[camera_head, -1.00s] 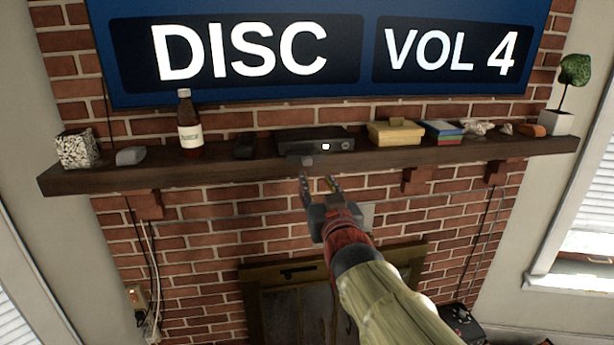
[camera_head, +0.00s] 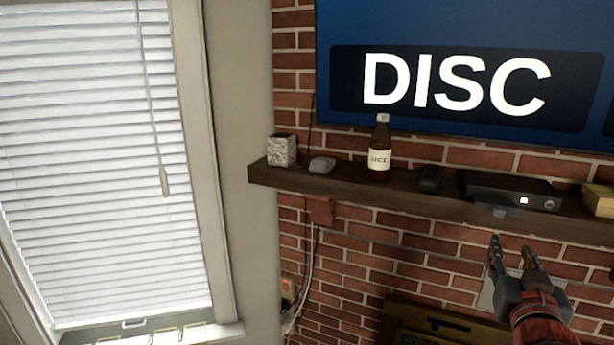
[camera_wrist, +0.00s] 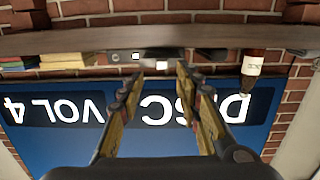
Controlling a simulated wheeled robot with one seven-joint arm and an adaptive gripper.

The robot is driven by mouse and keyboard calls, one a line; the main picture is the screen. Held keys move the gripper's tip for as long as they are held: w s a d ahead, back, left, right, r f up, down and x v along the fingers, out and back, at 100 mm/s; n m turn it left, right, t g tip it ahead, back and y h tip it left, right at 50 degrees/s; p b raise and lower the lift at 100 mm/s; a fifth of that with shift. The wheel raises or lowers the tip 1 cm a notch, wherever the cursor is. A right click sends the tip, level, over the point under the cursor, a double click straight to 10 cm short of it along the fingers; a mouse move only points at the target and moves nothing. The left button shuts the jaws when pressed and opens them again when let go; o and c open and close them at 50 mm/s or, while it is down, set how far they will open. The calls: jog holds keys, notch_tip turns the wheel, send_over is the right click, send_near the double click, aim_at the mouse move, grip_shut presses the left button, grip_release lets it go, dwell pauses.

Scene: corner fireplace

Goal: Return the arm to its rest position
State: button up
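My gripper (camera_head: 515,258) is at the lower right of the head view, in front of the brick wall and below the mantel shelf (camera_head: 410,199). Its two fingers are apart with nothing between them. The wrist view, which is upside down, also shows the open fingers (camera_wrist: 159,82), with the shelf and the blue screen beyond them. A black box-like device (camera_head: 510,190) sits on the shelf above my gripper, with a small grey piece at its front edge. Only the end of my arm shows in the head view.
A brown bottle (camera_head: 380,150), a speckled pot (camera_head: 282,150), a grey object (camera_head: 321,165) and a small black object (camera_head: 429,180) stand on the shelf. A yellow box (camera_head: 600,202) is at the right edge. A window with blinds (camera_head: 90,160) is at left. The fireplace (camera_head: 440,325) is below.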

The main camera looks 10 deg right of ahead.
jog(key=s+a+f+g+y+b, duration=0.1)
jog(key=s+a+f+g+y, duration=0.15)
jog(key=f, duration=0.55)
jog(key=s+a+f+g+y+b, duration=0.1)
jog(key=s+f+g, duration=0.2)
jog(key=f, duration=0.5)
jog(key=s+a+f+n+g+y+b, duration=0.2)
jog(key=s+a+f+n+b, duration=0.1)
jog(key=a+f+b, duration=0.5)
jog(key=s+a+f+n+g+y+b, duration=0.1)
jog(key=s+a+f+n+y+b, duration=0.2)
jog(key=a+f+b, duration=0.5)
jog(key=shift+s+a+f+g+y, duration=0.35)
jog(key=shift+s+a+f, duration=0.35)
jog(key=shift+a+f, duration=2.1)
jog(key=shift+a+r, duration=0.6)
jog(key=shift+r, duration=0.05)
